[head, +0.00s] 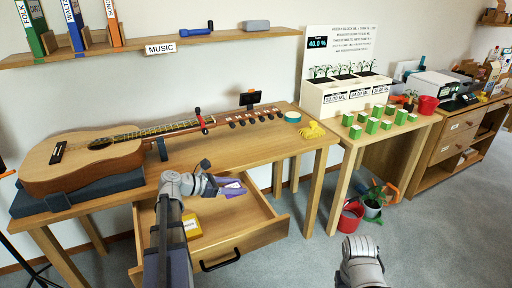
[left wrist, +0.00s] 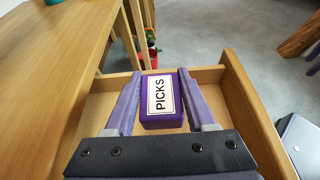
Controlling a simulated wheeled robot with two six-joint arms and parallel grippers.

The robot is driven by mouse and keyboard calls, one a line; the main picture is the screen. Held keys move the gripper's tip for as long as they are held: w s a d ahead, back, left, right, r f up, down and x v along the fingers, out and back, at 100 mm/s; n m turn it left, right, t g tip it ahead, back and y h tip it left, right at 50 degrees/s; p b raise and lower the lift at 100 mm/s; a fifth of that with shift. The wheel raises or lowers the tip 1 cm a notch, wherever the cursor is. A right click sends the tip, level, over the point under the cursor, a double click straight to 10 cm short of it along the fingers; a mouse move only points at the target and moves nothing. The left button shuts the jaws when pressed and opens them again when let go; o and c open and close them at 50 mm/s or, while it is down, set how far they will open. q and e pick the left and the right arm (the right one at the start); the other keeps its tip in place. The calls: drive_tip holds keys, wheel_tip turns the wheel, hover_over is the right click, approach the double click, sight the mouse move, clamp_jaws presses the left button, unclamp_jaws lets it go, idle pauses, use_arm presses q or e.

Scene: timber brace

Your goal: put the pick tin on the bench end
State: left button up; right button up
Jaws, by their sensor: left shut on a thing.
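The pick tin (left wrist: 162,98) is a small purple box with a white PICKS label, seen in the left wrist view. My left gripper (head: 232,189) is shut on it, one finger along each side. In the head view the tin is small and partly hidden by the fingers. They are over the open drawer (head: 270,228) at the bench's front. The wooden bench (head: 235,151) holds a guitar at its left. The bench's right end (head: 318,123) has a yellow clamp-like thing (head: 310,131) and a teal roll (head: 292,117) near it.
The guitar (head: 100,155) rests on a dark support. A yellow box (head: 192,225) is in the drawer. A side table with green boxes (head: 372,126) stands to the right.

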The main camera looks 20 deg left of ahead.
wheel_tip(320, 180, up, 25)
drive_tip(key=p, duration=2.4)
drive_tip(key=shift+r+p, duration=0.15)
drive_tip(key=shift+p, duration=0.15)
drive_tip(key=shift+c, duration=0.6)
drive_tip(key=shift+w, duration=0.15)
